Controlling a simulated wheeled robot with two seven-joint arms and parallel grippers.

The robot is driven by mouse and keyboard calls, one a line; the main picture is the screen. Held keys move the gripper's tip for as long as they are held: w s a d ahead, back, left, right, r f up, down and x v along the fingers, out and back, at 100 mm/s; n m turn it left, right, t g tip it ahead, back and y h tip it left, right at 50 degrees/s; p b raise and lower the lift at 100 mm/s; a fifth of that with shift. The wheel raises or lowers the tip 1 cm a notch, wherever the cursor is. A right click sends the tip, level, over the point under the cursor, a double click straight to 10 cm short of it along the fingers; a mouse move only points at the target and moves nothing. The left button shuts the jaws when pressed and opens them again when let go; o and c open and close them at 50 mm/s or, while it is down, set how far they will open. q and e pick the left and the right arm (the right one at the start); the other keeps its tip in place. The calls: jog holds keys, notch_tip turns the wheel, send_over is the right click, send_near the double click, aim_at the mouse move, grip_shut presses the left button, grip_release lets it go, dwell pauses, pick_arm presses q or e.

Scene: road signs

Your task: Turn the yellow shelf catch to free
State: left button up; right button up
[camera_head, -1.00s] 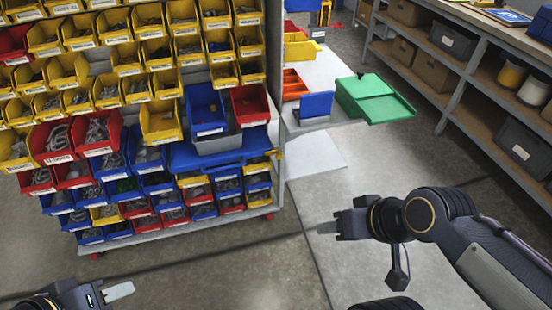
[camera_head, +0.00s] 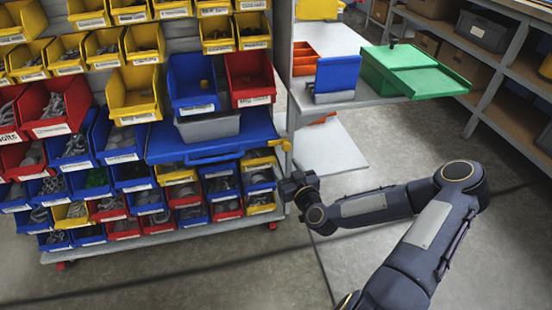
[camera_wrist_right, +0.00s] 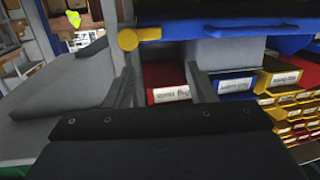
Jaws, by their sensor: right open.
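The yellow shelf catch (camera_head: 283,145) sits at the right end of the blue shelf (camera_head: 212,140), by the grey rack post. In the right wrist view the catch (camera_wrist_right: 128,39) is a round knob with a short arm lying along the shelf's front edge, pointing right. My right gripper (camera_head: 289,184) is just below the catch, beside the rack's right edge. In the right wrist view its two fingers (camera_wrist_right: 163,72) are apart with nothing between them; the catch is beyond them, near the left fingertip. My left gripper is out of view.
Yellow, red and blue bins of small parts fill the rack around the shelf; a blue bin (camera_head: 192,87) and a grey bin (camera_head: 208,126) stand above it. A side table with a green box (camera_head: 412,72) stands to the right. The floor at lower right is clear.

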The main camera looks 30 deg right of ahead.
aim_at(287, 148)
pick_arm(q)
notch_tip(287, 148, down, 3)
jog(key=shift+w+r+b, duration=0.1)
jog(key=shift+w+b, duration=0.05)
jog(key=shift+b, duration=0.75)
pick_arm(e)
jog(key=w+d+h, duration=0.1)
jog(key=w, duration=0.1)
jog(key=w+d+f+m+h, duration=0.1)
jog(key=w+d, duration=0.1)
jog(key=w, duration=0.1)
jog(key=w+d+m, duration=0.1)
jog(key=w+d, duration=0.1)
jog(key=w, duration=0.1)
jog(key=shift+w+f+t+h, duration=0.1)
jog(key=shift+f+t+h, duration=0.2)
jog(key=shift+f+h, duration=0.1)
jog(key=c, duration=0.9)
jog(key=shift+c, duration=0.2)
